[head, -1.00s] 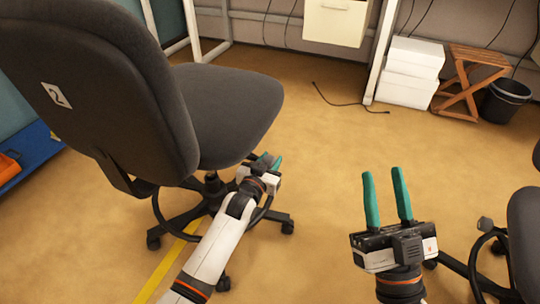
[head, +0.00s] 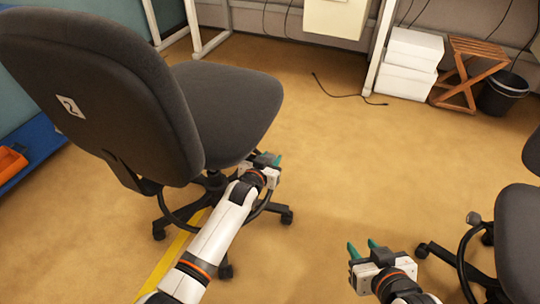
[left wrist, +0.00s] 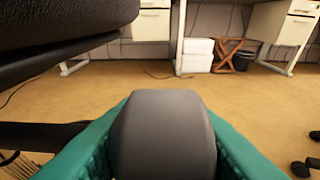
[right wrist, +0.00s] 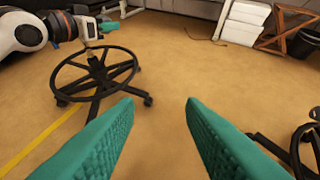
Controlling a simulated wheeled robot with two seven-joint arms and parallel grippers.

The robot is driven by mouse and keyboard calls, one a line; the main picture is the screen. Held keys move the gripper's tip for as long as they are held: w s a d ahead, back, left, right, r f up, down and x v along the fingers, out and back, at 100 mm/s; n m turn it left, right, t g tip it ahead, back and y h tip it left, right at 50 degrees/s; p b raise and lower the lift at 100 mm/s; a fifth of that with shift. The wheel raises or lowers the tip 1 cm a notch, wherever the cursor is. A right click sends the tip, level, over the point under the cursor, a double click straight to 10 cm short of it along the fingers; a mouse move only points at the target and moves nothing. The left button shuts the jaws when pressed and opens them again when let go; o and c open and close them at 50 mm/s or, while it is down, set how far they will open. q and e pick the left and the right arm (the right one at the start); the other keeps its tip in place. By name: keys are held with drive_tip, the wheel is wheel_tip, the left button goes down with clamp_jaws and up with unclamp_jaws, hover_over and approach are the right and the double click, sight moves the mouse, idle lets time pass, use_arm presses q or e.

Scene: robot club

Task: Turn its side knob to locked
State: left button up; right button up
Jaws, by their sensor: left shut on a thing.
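A dark grey office chair (head: 95,75) with a label "2" on its backrest stands at the left in the head view. My left gripper (head: 268,161) is at the side under its seat (head: 225,105). In the left wrist view the green fingers are shut on a dark grey knob (left wrist: 165,135), which fills the space between them below the seat edge. In the head view the knob is mostly hidden by the gripper. My right gripper (head: 363,250) is open and empty over the floor, right of the chair; the right wrist view shows its fingers (right wrist: 155,135) wide apart.
A second chair (head: 515,235) stands at the right edge, with its own knob (head: 473,218) showing. White boxes (head: 405,75), a wooden stool (head: 466,75) and a black bin (head: 502,92) stand at the back right. A cable (head: 345,97) lies on the floor. The middle floor is clear.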

use_arm(q)
drive_tip(key=shift+g+p, duration=0.4)
drive_tip(key=shift+p, duration=0.65)
use_arm(e)
drive_tip(key=s+d+f+g+h, duration=0.1)
drive_tip(key=s+d+f+g, duration=0.2)
drive_tip(key=s+g, duration=0.3)
drive_tip(key=s+f, duration=0.1)
drive_tip(key=s, duration=0.2)
drive_tip(key=shift+s+d+f+g+h, duration=0.15)
drive_tip(key=shift+s+f+g+h, duration=0.15)
drive_tip(key=shift+s+g, duration=0.1)
use_arm(q)
drive_tip(key=o, duration=1)
drive_tip(key=shift+s, duration=0.1)
use_arm(e)
drive_tip(key=shift+r, duration=0.1)
use_arm(q)
drive_tip(key=shift+s+a+r, duration=0.1)
drive_tip(key=shift+s+a, duration=0.05)
drive_tip(key=shift+s, duration=0.1)
drive_tip(key=shift+p+v, duration=2.2)
drive_tip(key=shift+v, duration=3.45)
use_arm(e)
drive_tip(key=shift+g, duration=0.4)
drive_tip(key=shift+s+x, duration=0.15)
drive_tip(key=shift+x, duration=1.35)
drive_tip(key=shift+s+x, duration=0.15)
drive_tip(key=shift+x, duration=1.3)
